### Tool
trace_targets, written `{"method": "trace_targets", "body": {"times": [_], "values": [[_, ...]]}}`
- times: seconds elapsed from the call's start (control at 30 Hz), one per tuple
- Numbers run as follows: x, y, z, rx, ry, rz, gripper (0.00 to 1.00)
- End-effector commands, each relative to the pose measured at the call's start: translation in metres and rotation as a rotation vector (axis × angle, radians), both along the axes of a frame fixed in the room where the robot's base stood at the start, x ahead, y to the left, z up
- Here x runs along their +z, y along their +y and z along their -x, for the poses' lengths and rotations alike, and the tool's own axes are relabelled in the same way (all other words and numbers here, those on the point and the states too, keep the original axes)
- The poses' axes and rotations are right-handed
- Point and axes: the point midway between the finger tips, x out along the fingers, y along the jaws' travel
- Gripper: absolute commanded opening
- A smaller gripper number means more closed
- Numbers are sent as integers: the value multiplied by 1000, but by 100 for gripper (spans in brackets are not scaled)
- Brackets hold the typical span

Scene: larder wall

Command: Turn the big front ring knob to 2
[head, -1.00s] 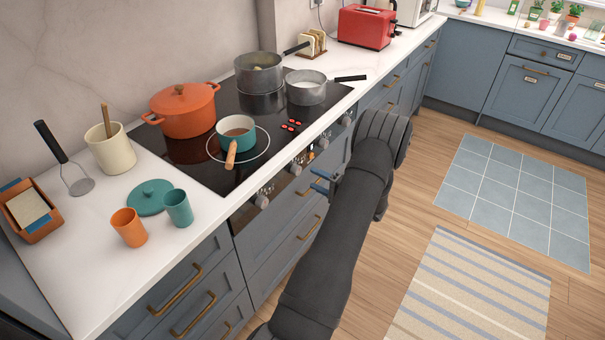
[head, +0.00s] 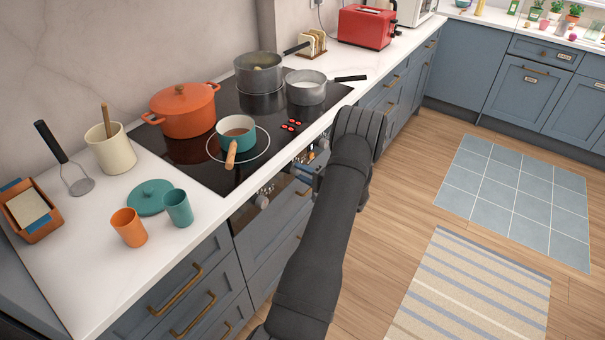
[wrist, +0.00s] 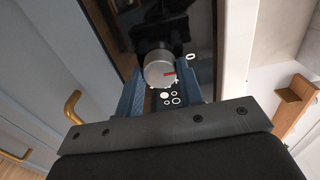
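In the head view my gripper (head: 304,172) is at the stove's front panel, mostly hidden by my arm. Another knob (head: 262,201) shows to its left. The other numbers on the dial are hidden or too small to read.
The black hob (head: 200,160) above the panel bears an orange pot (head: 184,110), a teal saucepan (head: 236,134) with its handle toward the front, and grey pans (head: 305,88). Drawers with brass handles (head: 178,290) lie below.

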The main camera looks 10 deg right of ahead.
Motion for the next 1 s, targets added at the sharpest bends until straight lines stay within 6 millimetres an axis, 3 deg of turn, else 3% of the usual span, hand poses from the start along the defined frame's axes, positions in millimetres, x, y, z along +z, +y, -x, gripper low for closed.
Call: {"method": "trace_targets", "body": {"times": [0.47,1.0], "values": [[0,-1,0,0,83,-84,12],[0,-1,0,0,424,-426,12]]}}
